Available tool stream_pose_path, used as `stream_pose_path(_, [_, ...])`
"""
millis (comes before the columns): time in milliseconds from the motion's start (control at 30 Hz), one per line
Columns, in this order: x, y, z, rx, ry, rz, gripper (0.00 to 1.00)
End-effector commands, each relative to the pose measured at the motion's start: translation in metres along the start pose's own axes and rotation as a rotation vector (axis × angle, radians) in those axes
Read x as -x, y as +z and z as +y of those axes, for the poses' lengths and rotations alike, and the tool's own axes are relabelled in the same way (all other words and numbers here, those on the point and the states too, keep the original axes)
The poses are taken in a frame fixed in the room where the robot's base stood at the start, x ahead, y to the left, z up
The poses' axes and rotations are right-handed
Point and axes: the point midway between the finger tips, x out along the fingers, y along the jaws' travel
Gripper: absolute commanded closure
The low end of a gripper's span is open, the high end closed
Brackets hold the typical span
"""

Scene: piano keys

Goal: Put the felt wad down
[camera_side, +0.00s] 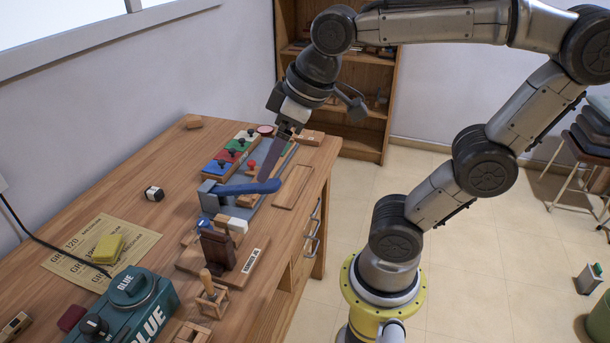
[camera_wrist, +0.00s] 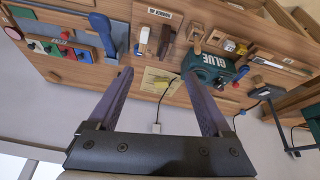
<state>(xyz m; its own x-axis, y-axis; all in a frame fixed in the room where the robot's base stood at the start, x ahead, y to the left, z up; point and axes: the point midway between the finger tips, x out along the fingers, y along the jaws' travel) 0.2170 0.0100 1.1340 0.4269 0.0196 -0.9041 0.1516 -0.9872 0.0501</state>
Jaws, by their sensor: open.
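My gripper (camera_side: 277,146) hangs over the far part of the bench, above the board with coloured blocks. In the wrist view its two long dark fingers (camera_wrist: 158,74) stand wide apart with nothing between them. I cannot tell for certain which thing is the felt wad. A yellow pad (camera_side: 107,249) lies on the printed sandpaper sheet (camera_side: 140,239), well away from my gripper.
A blue-handled tool (camera_side: 240,188) crosses the middle of the bench, near a dark brown block (camera_side: 218,249). Green, blue and red blocks (camera_side: 222,164) sit in a row. The wood left of them is mostly clear.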

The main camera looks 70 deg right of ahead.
Motion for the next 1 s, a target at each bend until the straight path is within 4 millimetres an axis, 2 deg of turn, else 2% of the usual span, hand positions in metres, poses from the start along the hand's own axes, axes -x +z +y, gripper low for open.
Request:
stream_pose_path(33, [-0.002, 0.019, 0.001, -0.040, 0.007, 0.014, 0.17])
stream_pose_path(100, [-0.007, 0.039, 0.001, -0.089, 0.015, 0.029, 0.17])
stream_pose_path(200, [-0.012, 0.057, 0.000, -0.135, 0.021, 0.043, 0.17])
stream_pose_path(300, [-0.015, 0.066, 0.000, -0.157, 0.024, 0.050, 0.17])
stream_pose_path(1000, [-0.016, 0.067, 0.000, -0.160, 0.024, 0.049, 0.17])
